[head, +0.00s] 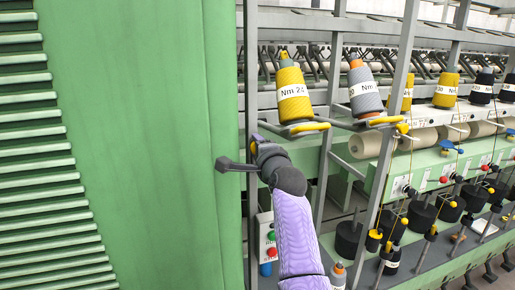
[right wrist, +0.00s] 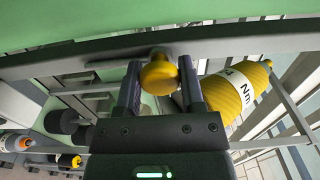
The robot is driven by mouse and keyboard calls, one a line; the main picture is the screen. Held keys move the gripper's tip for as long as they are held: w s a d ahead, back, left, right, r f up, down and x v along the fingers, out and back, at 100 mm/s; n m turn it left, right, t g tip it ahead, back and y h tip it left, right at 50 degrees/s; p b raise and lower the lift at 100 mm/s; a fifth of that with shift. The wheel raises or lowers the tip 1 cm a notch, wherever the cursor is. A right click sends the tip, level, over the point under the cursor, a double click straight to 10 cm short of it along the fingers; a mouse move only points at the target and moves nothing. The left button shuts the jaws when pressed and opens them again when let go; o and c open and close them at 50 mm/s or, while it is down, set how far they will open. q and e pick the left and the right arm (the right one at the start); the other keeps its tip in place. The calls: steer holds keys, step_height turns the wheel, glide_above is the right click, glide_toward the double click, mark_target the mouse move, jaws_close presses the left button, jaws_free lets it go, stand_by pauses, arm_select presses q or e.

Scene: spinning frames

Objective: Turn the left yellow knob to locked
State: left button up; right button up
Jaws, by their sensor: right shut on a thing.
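The left yellow knob (right wrist: 158,74) sits on a grey metal rail in the right wrist view, between the two dark fingers of my right gripper (right wrist: 161,88). The gripper is shut on the knob, with a finger on each side of it. In the head view my right gripper (head: 256,148) reaches up to the grey upright beside the green panel. Only a small yellow part of the knob (head: 254,147) shows there, and the gripper hides the rest. I cannot read the knob's turn angle or any lock mark. My left gripper is not in view.
A large green panel (head: 135,140) fills the left. Grey uprights (head: 327,120) stand close right of my arm. A yellow yarn cone (head: 291,92) and a grey one (head: 364,92) sit above right. A control box with red and green buttons (head: 271,252) is below.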

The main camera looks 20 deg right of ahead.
steer(key=shift+n, duration=0.4)
jaws_close()
steer(key=n+p, duration=0.1)
steer(key=n, duration=0.2)
steer(key=shift+p, duration=0.35)
steer(key=n+p, duration=0.1)
steer(key=n, duration=0.3)
steer(key=shift+n, duration=0.3)
steer(key=n+p, duration=0.1)
steer(key=n, duration=0.4)
steer(key=shift+f+p, duration=0.1)
steer(key=shift+p, duration=0.25)
steer(key=shift+n+p, duration=0.45)
steer(key=shift+n, duration=1.65)
steer(key=shift+f+n, duration=0.1)
steer(key=shift+n, duration=0.2)
